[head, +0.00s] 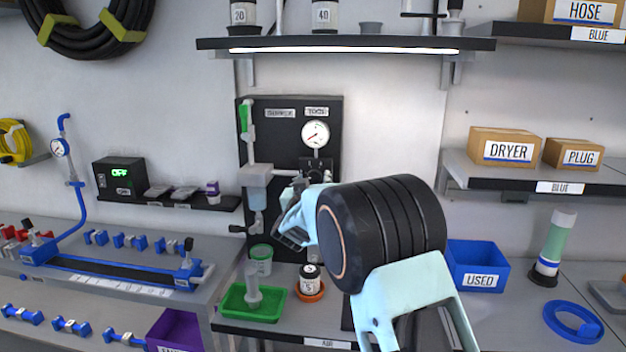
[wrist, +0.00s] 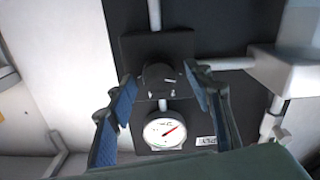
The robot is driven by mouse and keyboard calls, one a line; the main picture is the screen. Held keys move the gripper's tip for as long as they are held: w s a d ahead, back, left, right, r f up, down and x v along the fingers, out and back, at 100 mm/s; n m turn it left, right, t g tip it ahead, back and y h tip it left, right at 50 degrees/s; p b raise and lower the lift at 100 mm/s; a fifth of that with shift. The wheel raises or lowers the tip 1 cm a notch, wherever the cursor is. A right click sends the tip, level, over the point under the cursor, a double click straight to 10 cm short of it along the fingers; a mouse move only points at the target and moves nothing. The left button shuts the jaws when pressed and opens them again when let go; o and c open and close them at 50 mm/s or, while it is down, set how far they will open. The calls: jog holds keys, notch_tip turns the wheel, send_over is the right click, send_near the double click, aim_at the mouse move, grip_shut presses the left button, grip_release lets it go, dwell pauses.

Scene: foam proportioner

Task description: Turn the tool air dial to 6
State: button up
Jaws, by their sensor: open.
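The tool air dial (wrist: 160,80) is a dark round knob on a dark square mount. In the wrist view it sits between the fingertips of my gripper (wrist: 160,76), whose blue-padded fingers are open, one on each side. I cannot tell how far in front of the knob they are. I cannot read the knob's setting. A white round gauge (wrist: 163,131) with a red needle is beside the knob. In the head view the gauge (head: 315,133) is under the TOOL label (head: 317,112); the dial (head: 316,166) is partly hidden below it, with my gripper (head: 287,217) lower left.
The black panel (head: 272,135) also carries a pale filter unit (head: 257,178) and a green-handled part left of the gauge. A lit shelf (head: 345,44) hangs above. On the bench below are a green tray (head: 236,309), a small jar (head: 310,279) and a blue USED bin (head: 477,262).

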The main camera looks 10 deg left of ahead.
jog(key=shift+c, duration=0.2)
jog(key=c, duration=1.1)
